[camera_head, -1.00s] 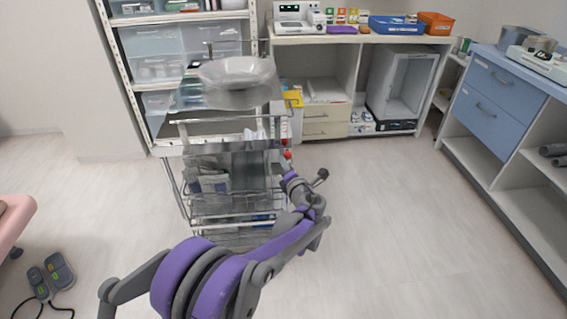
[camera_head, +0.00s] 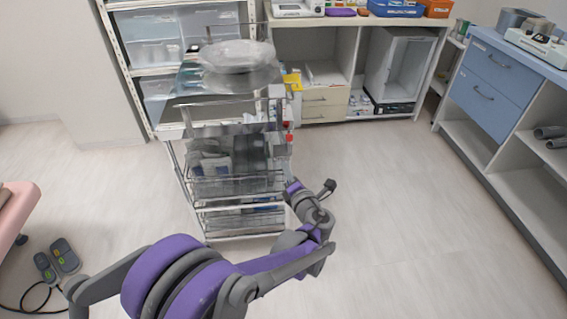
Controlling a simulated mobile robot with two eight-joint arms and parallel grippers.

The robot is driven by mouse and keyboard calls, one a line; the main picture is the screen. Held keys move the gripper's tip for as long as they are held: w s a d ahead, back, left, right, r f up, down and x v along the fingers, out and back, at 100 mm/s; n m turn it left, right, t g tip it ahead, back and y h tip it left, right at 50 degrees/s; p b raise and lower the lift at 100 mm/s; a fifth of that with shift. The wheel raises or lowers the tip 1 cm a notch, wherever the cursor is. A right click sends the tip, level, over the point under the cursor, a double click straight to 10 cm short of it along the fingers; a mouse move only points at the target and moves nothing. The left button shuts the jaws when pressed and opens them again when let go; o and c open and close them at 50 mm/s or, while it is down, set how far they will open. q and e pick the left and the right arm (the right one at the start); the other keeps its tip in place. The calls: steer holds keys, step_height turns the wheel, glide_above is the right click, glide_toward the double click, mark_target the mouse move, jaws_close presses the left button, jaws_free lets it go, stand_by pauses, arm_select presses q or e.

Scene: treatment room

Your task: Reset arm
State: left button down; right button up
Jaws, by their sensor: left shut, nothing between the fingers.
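My left arm, purple and grey, comes in from the lower left and reaches toward the middle of the view. My left gripper (camera_head: 292,187) is at its far end, small, shut and empty, close to the right side of a metal trolley (camera_head: 240,188). I cannot tell whether it touches the trolley. My right gripper is not in view.
A blue-drawer cabinet (camera_head: 485,85) is at the right. Foot pedals (camera_head: 58,258) lie at the lower left. The floor right of my arm is clear.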

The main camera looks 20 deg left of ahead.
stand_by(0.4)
arm_select(q)
steer(key=s+a+f+n+g+h, duration=0.1)
steer(key=s+f+n+g+h, duration=0.15)
steer(key=s+n, duration=0.7)
steer(key=s+a+f+n+g+h, duration=0.1)
steer(key=s+n+g+h, duration=0.15)
steer(key=s+n, duration=0.65)
steer(key=s+d+f+n+g+h, duration=0.1)
steer(key=s+d+f+n+h, duration=0.15)
steer(key=s+n, duration=0.35)
steer(key=s+d+f+n+g+h, duration=0.1)
steer(key=s+d+n+h, duration=0.1)
steer(key=s+d+n, duration=0.45)
steer(key=s+d+f+n+g+h, duration=0.15)
steer(key=s+n, duration=0.25)
steer(key=n, duration=0.5)
step_height(320, 180, up, 21)
steer(key=w+a+t+p, duration=0.1)
steer(key=w+p, duration=0.1)
steer(key=p, duration=1.6)
steer(key=shift+w+r+t, duration=0.2)
steer(key=shift+w+t, duration=0.15)
steer(key=shift+w, duration=0.05)
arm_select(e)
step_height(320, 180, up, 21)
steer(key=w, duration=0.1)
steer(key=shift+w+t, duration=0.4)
